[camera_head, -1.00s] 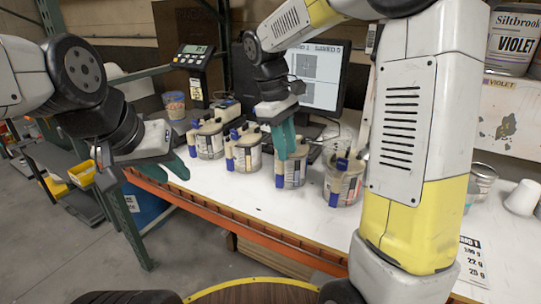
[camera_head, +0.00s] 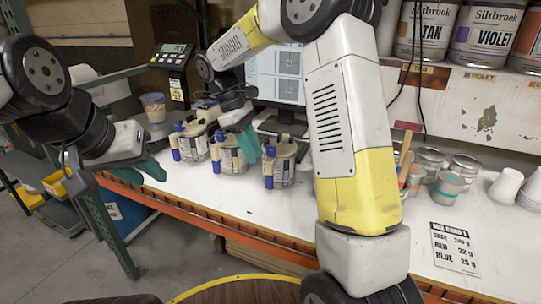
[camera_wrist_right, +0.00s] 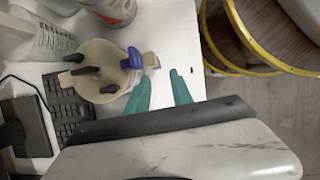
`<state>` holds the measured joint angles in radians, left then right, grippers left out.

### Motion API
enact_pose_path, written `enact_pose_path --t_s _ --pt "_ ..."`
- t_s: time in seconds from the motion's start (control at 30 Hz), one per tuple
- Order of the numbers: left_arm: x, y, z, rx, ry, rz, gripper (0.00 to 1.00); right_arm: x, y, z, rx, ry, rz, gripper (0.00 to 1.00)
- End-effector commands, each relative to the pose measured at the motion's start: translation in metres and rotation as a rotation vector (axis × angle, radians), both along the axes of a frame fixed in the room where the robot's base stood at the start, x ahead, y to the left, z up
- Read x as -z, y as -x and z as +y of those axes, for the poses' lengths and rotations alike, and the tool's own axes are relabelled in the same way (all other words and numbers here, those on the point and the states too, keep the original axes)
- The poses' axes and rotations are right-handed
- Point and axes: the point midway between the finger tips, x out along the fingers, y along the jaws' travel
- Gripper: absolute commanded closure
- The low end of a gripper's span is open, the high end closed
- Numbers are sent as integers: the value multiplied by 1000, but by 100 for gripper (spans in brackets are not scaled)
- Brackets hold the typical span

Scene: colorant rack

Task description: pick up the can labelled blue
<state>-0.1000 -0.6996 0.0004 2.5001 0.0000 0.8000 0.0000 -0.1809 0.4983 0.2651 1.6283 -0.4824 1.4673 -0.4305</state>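No can labelled blue can be made out. On the shelf, one can (camera_head: 423,32) reads TAN and another can (camera_head: 488,38) reads VIOLET. Several beige-lidded cans with blue clips stand in a row on the white table, among them a left can (camera_head: 193,148), a middle can (camera_head: 232,158) and a right can (camera_head: 284,165). My right gripper (camera_head: 246,145) is among these cans. In the right wrist view its teal fingers (camera_wrist_right: 162,84) are apart with nothing between them, beside a lidded can (camera_wrist_right: 97,62). My left gripper (camera_head: 130,170) hangs open and empty at the table's left edge.
A monitor (camera_head: 278,75) and a scale display (camera_head: 172,56) stand behind the cans. Small metal tins (camera_head: 462,170) and white cups (camera_head: 507,184) stand at right. A mix card (camera_head: 455,248) lies on the table. My right arm hides part of the table.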

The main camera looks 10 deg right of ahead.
Motion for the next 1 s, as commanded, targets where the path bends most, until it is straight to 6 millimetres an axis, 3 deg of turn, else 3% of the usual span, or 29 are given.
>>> enact_pose_path --t_s 0.27,0.8,1.0 --pt "0 0 0 0 0 -1 69 9 1 -3 -2 2 4 73" --pt "0 0 0 0 0 0 69 72 10 -23 -2 2 3 73" --pt "0 0 0 0 0 0 69 74 11 -24 -2 0 1 73"
